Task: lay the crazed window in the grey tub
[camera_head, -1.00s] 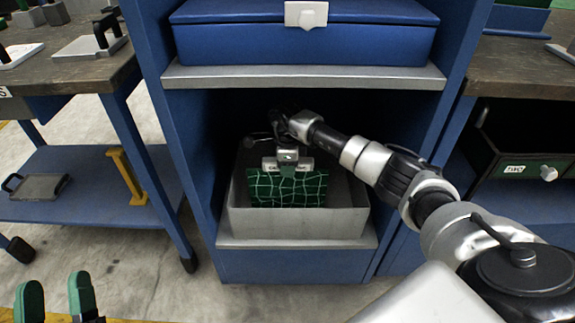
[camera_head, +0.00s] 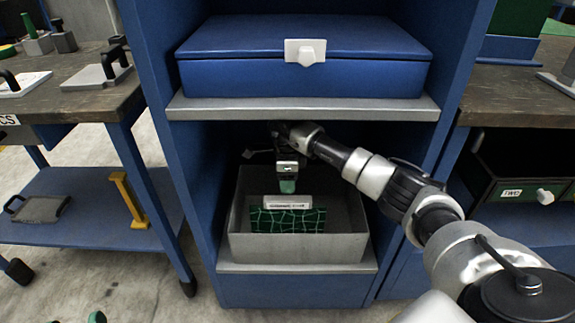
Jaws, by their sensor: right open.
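The crazed window (camera_head: 288,219), a dark green pane with pale crack lines and a light grey labelled bar along its top, is inside the grey tub (camera_head: 297,248) on the lower shelf. Its lower part is hidden by the tub's front wall. My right gripper (camera_head: 288,187) is open just above the bar, pointing down, apart from the window as far as I can tell. My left gripper (camera_head: 97,318) barely shows at the bottom left edge; only its green fingertip tops are visible.
A blue case (camera_head: 304,75) with a white latch sits on the shelf above the tub, close over my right arm. The cabinet's side walls flank the tub. A workbench (camera_head: 75,100) stands left, and a drawer marked TWO (camera_head: 520,192) is at the right.

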